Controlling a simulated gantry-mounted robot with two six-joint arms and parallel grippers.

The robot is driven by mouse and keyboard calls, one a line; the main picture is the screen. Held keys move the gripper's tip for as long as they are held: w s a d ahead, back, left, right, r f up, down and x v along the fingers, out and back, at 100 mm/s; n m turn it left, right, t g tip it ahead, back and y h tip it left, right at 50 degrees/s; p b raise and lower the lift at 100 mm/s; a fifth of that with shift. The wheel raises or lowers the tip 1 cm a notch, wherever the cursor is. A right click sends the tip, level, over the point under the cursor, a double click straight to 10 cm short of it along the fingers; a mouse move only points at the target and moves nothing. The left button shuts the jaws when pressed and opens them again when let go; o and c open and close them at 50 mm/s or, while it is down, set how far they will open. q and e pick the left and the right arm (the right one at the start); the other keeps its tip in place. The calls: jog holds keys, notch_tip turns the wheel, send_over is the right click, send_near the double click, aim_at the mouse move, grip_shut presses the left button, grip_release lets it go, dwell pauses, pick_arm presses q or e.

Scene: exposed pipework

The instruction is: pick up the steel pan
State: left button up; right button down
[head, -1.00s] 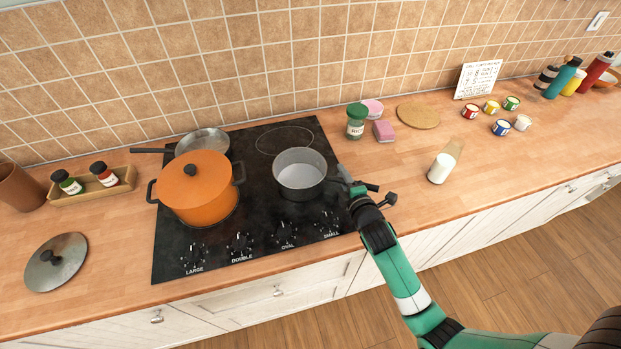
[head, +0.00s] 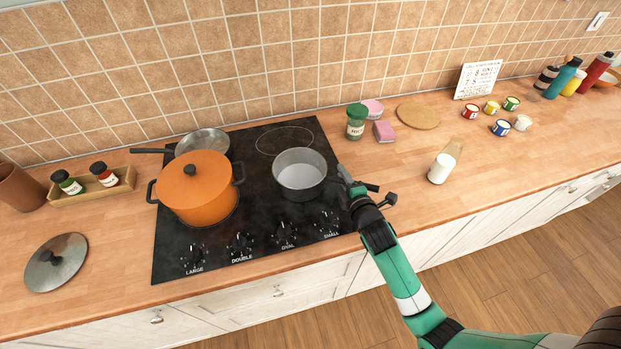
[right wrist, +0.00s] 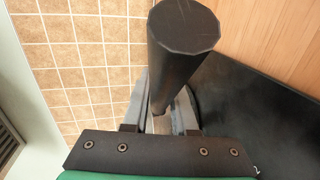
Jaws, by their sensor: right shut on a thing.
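The steel pan (head: 300,171), a grey saucepan with a pale inside, is upright over the front right of the black hob. I cannot tell if its base touches the hob. My right gripper (head: 347,181) is at the pan's right side, shut on its handle. In the right wrist view the dark round handle (right wrist: 183,40) stands out between the grey fingers of the gripper (right wrist: 162,118). The fingers largely hide the handle in the head view. My left gripper is not in view.
An orange pot (head: 197,190) stands left on the hob (head: 262,215), with a frying pan (head: 203,141) behind it.

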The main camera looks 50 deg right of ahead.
jog(key=shift+r, duration=0.25)
dwell(0.5)
jog(key=shift+r+p, duration=0.4)
jog(key=shift+r, duration=0.1)
jog(key=s+r+p, duration=0.6)
jog(key=s+r, duration=0.5)
jog(key=s, duration=0.3)
jog(key=shift+d+r+p, duration=0.3)
